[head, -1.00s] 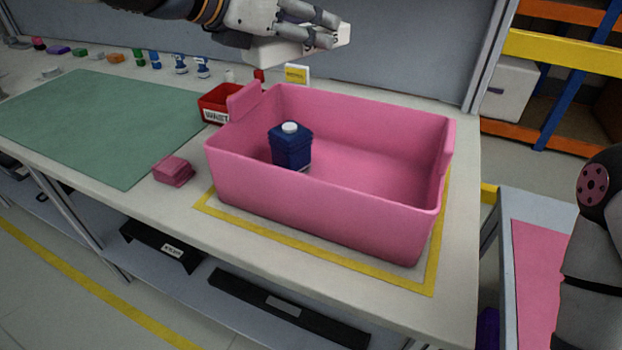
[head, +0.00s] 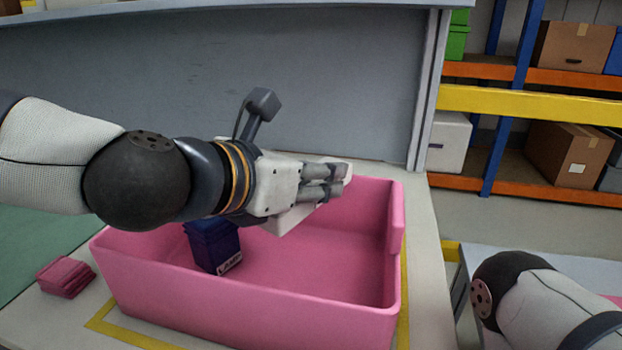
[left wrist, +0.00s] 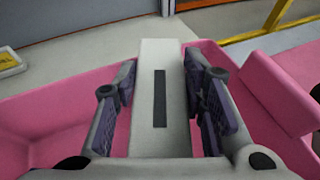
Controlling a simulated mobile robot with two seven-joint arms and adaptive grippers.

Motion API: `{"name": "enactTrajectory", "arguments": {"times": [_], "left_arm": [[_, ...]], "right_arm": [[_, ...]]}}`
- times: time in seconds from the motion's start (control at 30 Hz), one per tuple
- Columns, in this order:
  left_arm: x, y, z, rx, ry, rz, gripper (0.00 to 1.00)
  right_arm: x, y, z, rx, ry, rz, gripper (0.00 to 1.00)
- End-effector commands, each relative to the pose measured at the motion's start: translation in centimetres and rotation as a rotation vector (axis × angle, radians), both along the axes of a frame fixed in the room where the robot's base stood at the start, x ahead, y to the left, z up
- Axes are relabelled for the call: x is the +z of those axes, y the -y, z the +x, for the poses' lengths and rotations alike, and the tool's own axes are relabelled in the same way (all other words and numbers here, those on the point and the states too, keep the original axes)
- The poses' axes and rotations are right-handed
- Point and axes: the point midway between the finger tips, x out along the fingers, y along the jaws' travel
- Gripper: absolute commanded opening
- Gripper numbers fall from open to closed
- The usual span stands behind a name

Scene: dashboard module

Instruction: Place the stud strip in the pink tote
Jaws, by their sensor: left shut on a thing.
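The stud strip, a long white piece with a dark slot, shows in the left wrist view (left wrist: 148,55) between my finger pads. In the head view its white side (head: 288,220) shows below my fingers. My left gripper (head: 337,181) is shut on it and holds it over the pink tote (head: 250,307), above the tote's inside. The tote stands on the bench and holds a dark blue container (head: 212,245) with a partly readable label, left of the strip. My left arm hides part of the tote's back. My right gripper is out of view.
A pink stacked block (head: 65,276) lies on the bench left of the tote, near a green mat (head: 25,240). A grey panel (head: 320,80) stands behind the bench. The tote's floor right of the blue container is clear.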

Motion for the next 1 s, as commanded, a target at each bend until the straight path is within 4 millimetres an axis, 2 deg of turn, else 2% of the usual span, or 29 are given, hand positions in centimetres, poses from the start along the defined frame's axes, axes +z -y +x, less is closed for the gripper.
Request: {"name": "enactTrajectory", "arguments": {"times": [0.23, 0.27, 0.3, 0.33, 0.67, 0.77, 1.0], "left_arm": [[-0.1, -0.1, -0.1, 0.001, -0.003, 0.002, 0.08], [-0.1, -0.1, -0.1, 0.001, -0.003, 0.002, 0.45], [-0.1, -0.1, -0.1, 0.001, -0.003, 0.002, 0.54], [0.0, -0.1, -0.1, 0.001, -0.003, 0.002, 0.58], [0.3, -0.3, -0.3, 0.002, 0.000, 0.001, 0.58], [1.3, -1.4, -1.6, 0.001, 0.001, 0.000, 0.58], [4.2, -5.3, -6.3, 0.002, 0.009, -0.001, 0.58]], "right_arm": [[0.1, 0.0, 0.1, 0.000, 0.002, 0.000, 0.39], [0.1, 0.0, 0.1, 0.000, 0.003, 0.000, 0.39], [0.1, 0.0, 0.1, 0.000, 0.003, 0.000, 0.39], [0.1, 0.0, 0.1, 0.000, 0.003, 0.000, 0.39], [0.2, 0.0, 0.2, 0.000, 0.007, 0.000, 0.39], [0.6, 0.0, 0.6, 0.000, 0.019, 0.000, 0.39], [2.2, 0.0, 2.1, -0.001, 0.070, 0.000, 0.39]]}}
